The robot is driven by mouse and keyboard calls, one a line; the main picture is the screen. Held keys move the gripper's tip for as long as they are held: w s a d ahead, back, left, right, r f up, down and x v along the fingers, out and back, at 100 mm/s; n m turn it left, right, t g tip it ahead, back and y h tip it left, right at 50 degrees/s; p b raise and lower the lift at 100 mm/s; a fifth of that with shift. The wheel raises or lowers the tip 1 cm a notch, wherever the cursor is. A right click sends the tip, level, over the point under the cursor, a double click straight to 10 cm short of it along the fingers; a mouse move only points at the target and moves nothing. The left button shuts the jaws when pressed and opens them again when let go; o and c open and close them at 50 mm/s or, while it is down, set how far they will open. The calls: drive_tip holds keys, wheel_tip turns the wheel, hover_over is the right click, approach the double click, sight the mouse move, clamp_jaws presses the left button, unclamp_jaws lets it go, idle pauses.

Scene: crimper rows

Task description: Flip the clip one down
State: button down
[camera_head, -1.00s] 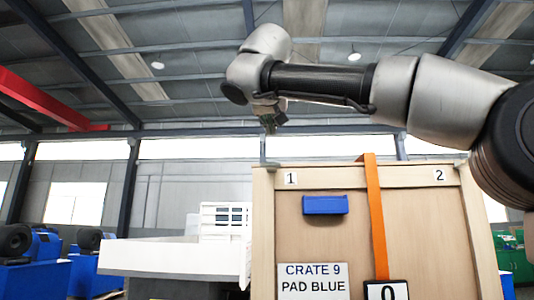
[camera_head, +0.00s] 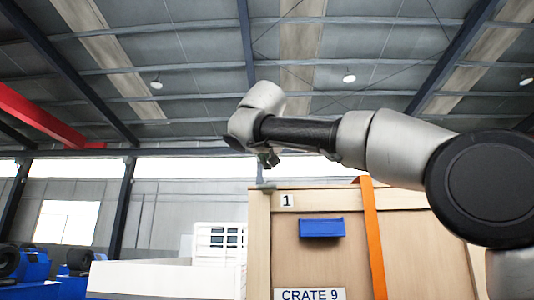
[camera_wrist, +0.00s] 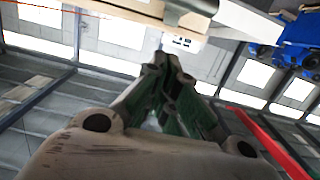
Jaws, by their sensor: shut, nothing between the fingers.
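A wooden crate (camera_head: 400,235) stands at the right in the head view, with a label "1" (camera_head: 287,200) near its top left corner. A small grey metal clip (camera_head: 262,184) is at the top edge left of that label and appears to stick up above it. My gripper (camera_head: 270,161) is just above this corner, shut and empty; contact with the clip cannot be told. In the wrist view my gripper's fingers (camera_wrist: 168,62) converge toward the crate's pale edge (camera_wrist: 130,8). A grey metal piece (camera_wrist: 190,10) near that edge may be the clip.
An orange strap (camera_head: 374,240) runs down the crate front. A blue block (camera_head: 321,228) and a "CRATE 9" sign (camera_head: 310,294) are on its front. My arm covers the crate's upper right. Blue machines (camera_head: 70,285) stand at far left.

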drive_tip(key=w, duration=0.3)
drive_tip(key=shift+w+d+f, duration=0.1)
drive_tip(key=shift+f, duration=0.1)
drive_tip(key=shift+s+f, duration=0.8)
drive_tip(key=shift+f, duration=0.35)
drive_tip(key=shift+s+f, duration=0.3)
drive_tip(key=shift+f, duration=0.3)
drive_tip(key=shift+f, duration=0.15)
drive_tip(key=shift+s+f+t, duration=0.1)
drive_tip(key=shift+f+t, duration=0.05)
drive_tip(key=shift+t, duration=0.25)
